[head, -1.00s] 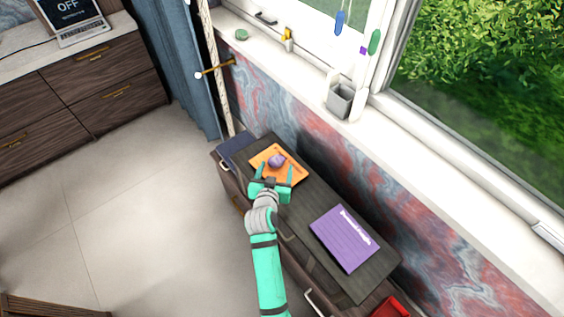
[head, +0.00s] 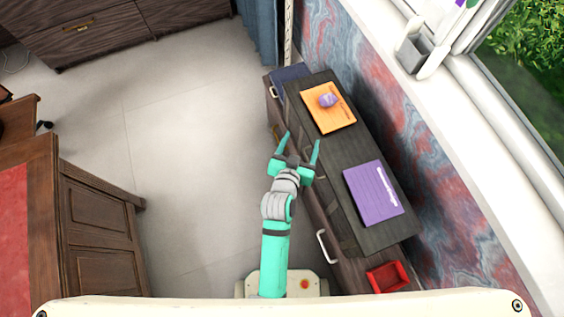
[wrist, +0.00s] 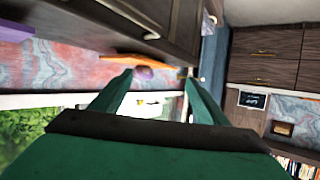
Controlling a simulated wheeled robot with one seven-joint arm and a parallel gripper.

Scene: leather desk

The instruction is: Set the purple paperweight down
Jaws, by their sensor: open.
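The purple paperweight (head: 328,100) rests on an orange book (head: 318,119) that lies on a dark wooden cabinet top. In the wrist view the paperweight (wrist: 145,72) shows between my fingers but farther off, against the orange book (wrist: 122,60). My gripper (head: 301,139) is open and empty. In the head view it is below and left of the orange book, near the cabinet's front edge, apart from the paperweight.
A purple book (head: 372,194) lies on the same dark top (head: 337,152). A red tray (head: 388,277) sits at the cabinet's near end, and a dark blue item (head: 287,76) at its far end. The window sill (head: 449,110) runs along the right. Open floor (head: 190,150) lies to the left.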

